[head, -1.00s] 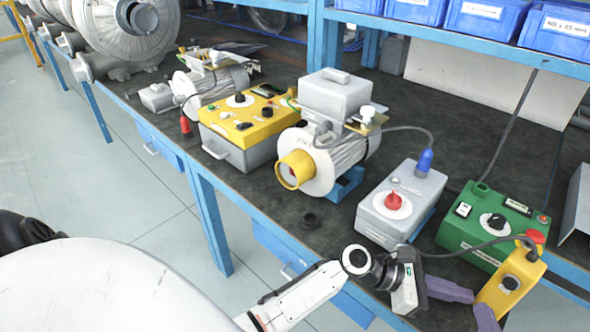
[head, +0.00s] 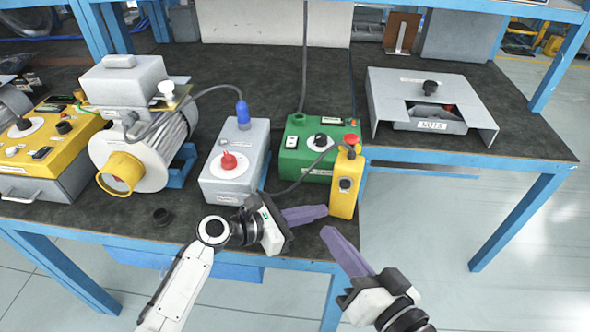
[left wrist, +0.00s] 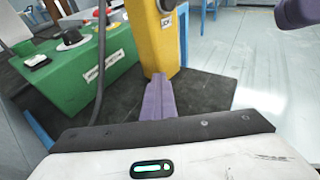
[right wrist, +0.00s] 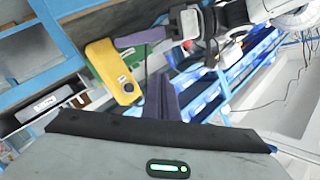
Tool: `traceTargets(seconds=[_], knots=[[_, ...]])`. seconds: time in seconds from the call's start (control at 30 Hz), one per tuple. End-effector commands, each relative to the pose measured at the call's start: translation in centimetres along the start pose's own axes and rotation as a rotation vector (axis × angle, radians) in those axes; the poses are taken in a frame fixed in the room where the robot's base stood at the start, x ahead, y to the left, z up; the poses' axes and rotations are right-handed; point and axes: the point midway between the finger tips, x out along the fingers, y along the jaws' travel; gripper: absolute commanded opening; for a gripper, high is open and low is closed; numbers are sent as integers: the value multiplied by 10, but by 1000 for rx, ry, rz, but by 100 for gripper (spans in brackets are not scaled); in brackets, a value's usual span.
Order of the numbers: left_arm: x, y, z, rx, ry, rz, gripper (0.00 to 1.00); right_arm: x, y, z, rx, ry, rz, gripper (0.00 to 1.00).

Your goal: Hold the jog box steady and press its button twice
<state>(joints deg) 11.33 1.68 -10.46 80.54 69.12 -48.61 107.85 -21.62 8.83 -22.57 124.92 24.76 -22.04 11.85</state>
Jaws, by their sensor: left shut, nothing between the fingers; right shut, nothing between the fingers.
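The jog box (head: 341,198) is a narrow yellow box with a black round button (head: 345,184) and a red knob on top. It stands at the bench's front edge, against the green box's right side. My left gripper (head: 325,212) is shut and empty, its purple fingertips at the jog box's lower left side; I cannot tell if they touch. In the left wrist view the fingers point at the base of the jog box (left wrist: 158,50). My right gripper (head: 328,233) is shut and empty, in front of and below the jog box, which also shows in the right wrist view (right wrist: 108,68).
The green control box (head: 300,160) has a dial and a cable looping to the jog box. A grey box with a red knob (head: 232,185) and a motor (head: 140,160) stand left. A grey housing (head: 425,115) stands right. Free floor lies right of the jog box.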

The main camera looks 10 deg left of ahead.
Motion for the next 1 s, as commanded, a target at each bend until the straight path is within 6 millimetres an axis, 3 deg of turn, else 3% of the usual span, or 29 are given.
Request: traceTargets(seconds=[0.43, 1.0], knots=[[0, 0, 0, 0, 0, 0, 0, 6, 5, -5, -2, 3, 0, 0], [0, 0, 0, 0, 0, 0, 0, 56, 40, -41, -2, 2, 0, 0]])
